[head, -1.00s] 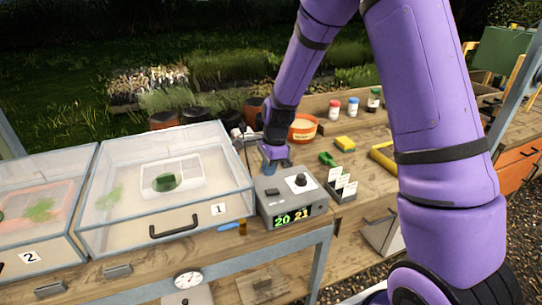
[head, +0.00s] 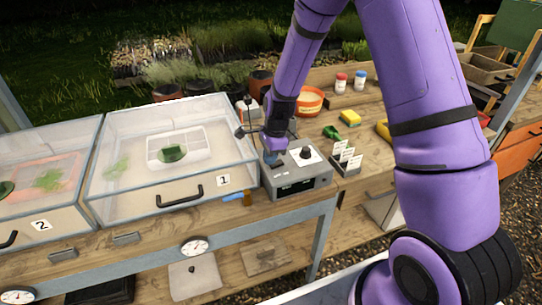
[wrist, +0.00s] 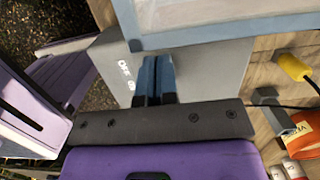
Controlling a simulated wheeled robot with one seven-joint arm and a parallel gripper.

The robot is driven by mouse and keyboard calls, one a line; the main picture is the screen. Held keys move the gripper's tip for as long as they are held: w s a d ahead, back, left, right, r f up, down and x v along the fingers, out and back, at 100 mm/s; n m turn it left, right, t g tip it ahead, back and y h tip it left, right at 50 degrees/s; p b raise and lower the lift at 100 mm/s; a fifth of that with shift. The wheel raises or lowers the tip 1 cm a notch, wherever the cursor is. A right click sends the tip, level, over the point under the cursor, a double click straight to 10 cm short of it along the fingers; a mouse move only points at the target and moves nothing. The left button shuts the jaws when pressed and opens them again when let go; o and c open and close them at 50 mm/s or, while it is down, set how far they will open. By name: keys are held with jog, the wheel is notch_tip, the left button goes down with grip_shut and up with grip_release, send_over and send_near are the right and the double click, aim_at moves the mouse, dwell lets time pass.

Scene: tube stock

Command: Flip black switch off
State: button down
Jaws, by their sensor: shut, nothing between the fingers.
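A grey control box (head: 290,177) stands on the bench right of the clear-lidded case. Its front display (head: 302,187) is dark. A black knob (head: 304,153) sits on a white dial on its top. My gripper (head: 271,158) is shut and empty, with its blue fingertips low over the top left of the box. I cannot tell whether they touch it. In the wrist view the shut fingers (wrist: 155,78) point at the box's grey top (wrist: 205,70), beside white "OFF" lettering. The black switch is largely hidden by the fingers, and its position cannot be told.
The clear-lidded case (head: 170,150) marked 1 stands close on the left. White label cards (head: 346,156) stand just right of the box. A green item (head: 331,132), a yellow sponge (head: 350,117) and an orange pot (head: 308,100) lie farther back.

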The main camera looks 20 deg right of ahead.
aim_at(278, 162)
jog(key=shift+d+f, duration=0.1)
jog(key=shift+d, duration=0.1)
jog(key=shift+d+r, duration=0.3)
jog(key=shift+d, duration=0.35)
jog(key=shift+d+r, duration=0.1)
jog(key=shift+r, duration=0.45)
notch_tip(278, 162, up, 13)
jog(key=d, duration=0.2)
jog(key=shift+f, duration=0.15)
jog(key=shift+s+a, duration=0.3)
jog(key=shift+a, duration=0.4)
